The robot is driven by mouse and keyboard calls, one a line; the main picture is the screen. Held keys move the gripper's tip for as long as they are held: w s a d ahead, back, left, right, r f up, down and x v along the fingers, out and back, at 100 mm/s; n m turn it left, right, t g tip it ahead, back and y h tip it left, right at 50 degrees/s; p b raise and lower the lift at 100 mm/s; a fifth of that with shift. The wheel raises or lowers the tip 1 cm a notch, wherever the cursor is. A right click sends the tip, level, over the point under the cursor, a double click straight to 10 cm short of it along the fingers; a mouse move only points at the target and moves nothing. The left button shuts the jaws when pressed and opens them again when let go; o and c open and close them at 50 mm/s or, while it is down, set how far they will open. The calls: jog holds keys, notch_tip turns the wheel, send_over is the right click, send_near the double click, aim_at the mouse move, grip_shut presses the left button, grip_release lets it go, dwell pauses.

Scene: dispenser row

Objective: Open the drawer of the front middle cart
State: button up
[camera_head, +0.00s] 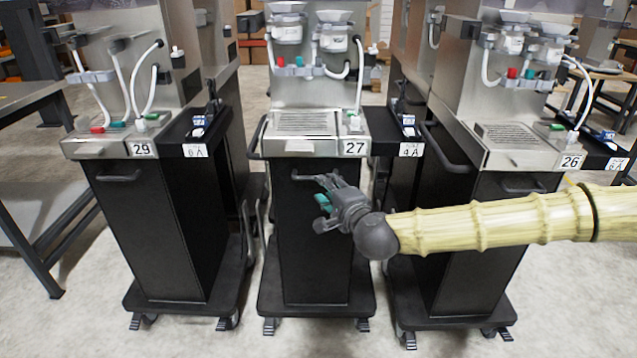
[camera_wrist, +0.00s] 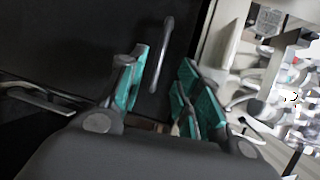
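The front middle cart (camera_head: 298,250) has a black body and the number 27 on its metal top. Its black front panel looks flush with the body. A bar handle (camera_head: 306,177) runs across the upper front in the head view, partly behind my fingers. My gripper (camera_head: 320,192) is in front of this panel, reaching in from the right. In the wrist view, my gripper (camera_wrist: 160,85) is open, with teal pads on both sides of an empty gap. The handle (camera_wrist: 162,55) shows beyond the fingertips, in line with the gap. Contact with it cannot be seen.
Cart 29 (camera_head: 150,230) stands to the left and cart 26 (camera_head: 475,250) to the right, partly behind my arm. Dark side shelves (camera_head: 398,140) sit between the carts. A metal table (camera_head: 35,160) is at the far left. The floor in front is clear.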

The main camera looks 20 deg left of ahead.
jog(key=x, duration=0.6)
grip_shut()
